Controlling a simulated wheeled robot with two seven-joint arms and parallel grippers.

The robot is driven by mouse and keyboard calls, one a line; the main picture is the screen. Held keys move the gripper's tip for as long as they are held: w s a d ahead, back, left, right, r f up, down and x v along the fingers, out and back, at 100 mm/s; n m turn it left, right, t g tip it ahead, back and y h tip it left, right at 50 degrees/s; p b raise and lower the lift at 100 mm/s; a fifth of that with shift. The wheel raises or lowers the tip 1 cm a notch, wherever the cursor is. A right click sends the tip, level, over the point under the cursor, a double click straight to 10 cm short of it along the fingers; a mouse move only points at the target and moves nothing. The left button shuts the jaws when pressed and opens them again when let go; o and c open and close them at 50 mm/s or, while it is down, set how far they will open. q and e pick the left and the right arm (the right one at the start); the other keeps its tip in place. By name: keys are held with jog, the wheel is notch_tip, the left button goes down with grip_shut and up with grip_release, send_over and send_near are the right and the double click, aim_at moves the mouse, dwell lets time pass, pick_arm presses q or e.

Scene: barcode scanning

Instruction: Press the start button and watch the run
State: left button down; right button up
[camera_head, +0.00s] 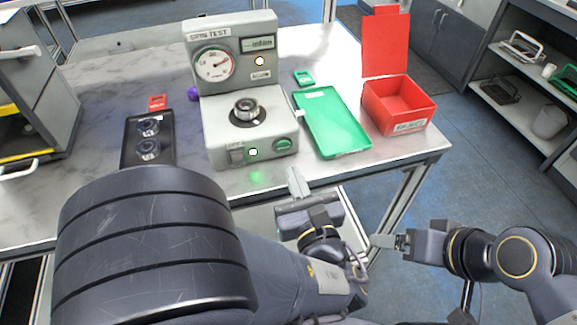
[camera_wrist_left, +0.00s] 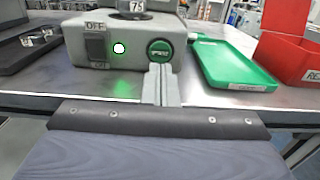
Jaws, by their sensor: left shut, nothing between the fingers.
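The grey spin test machine (camera_head: 220,120) stands on the table, with a round dial gauge (camera_head: 214,64), a small display (camera_head: 259,43) and a dark round spindle (camera_head: 247,110) on its base. The green start button (camera_head: 282,144) is on the front face, right of a lit white lamp (camera_head: 253,152) and a switch (camera_head: 236,156). My left gripper (camera_head: 298,183) is shut and empty, in front of the button. In the left wrist view its fingertips (camera_wrist_left: 161,72) sit just below the green button (camera_wrist_left: 160,48); contact cannot be told. My right gripper (camera_head: 385,241) hangs off the table's front right; its opening is unclear.
A black tray (camera_head: 165,127) with two dark round parts lies left of the machine. A green tray (camera_head: 333,120) and an open red box (camera_head: 400,102) stand to the right. A purple ball (camera_head: 194,94) sits behind. Green light glows on the table front.

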pick_arm(q)
jog(key=v, duration=0.7)
jog(key=shift+f, duration=0.1)
dwell(2.0)
jog(key=a+f+n+g+y+p, duration=0.15)
jog(key=a+n+g+p, duration=0.25)
jog(key=a+n+g, duration=1.35)
jog(key=s+a+r+n+t+h+p, duration=0.3)
jog(key=n+h, duration=0.7)
jog(key=n, duration=0.7)
jog(key=s+a+r+t, duration=0.2)
jog(key=a+r, duration=0.1)
jog(key=a, duration=0.1)
jog(key=shift+r+p, duration=0.25)
jog(key=shift+p, duration=0.15)
